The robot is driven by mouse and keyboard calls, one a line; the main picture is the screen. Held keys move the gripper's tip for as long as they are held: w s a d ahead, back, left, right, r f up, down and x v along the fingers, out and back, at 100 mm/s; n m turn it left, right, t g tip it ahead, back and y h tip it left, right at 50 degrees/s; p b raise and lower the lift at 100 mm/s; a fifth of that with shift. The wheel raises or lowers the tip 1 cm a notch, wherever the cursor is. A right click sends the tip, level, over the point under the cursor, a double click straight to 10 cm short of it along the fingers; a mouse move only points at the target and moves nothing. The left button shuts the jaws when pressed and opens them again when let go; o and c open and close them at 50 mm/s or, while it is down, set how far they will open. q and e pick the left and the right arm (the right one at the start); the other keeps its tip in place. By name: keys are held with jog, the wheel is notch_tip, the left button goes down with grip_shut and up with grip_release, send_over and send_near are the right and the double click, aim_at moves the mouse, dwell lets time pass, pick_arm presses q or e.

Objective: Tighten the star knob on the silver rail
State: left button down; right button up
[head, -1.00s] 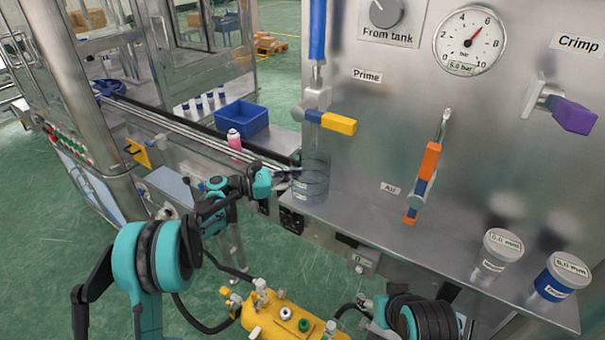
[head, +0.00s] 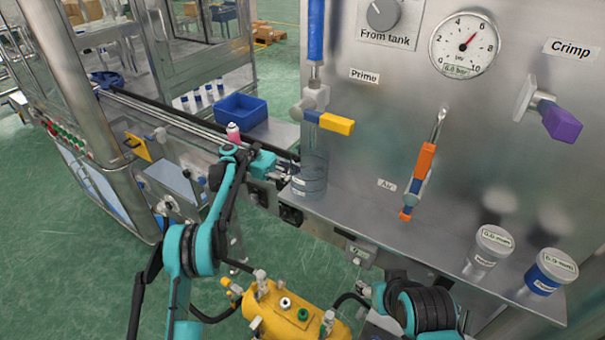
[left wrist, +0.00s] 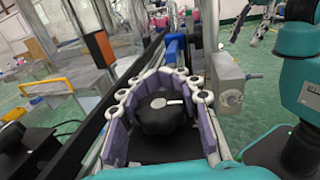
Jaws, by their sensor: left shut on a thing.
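The star knob (left wrist: 160,112) is black with a rounded, lobed top and a small white mark, seen in the left wrist view. My left gripper (left wrist: 160,85) is shut around it, with its purple-padded fingers curved along both sides. In the head view my left gripper (head: 266,164) is at the rail's near end, left of the clear cylinder; its wrist hides the knob there. The silver rail (head: 168,119) runs along the conveyor from upper left toward the gripper. My right gripper is not in view.
A clear cylinder (head: 310,178) stands close right of my left gripper. A pink bottle (head: 233,132) and a blue bin (head: 240,112) are just behind it. A steel panel with a yellow-handled valve (head: 335,123) rises at right. Two lidded jars (head: 490,248) stand on the shelf.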

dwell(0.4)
pick_arm(q)
jog(key=c, duration=1)
grip_release()
jog(key=shift+c, duration=0.2)
notch_tip(320, 180, up, 10)
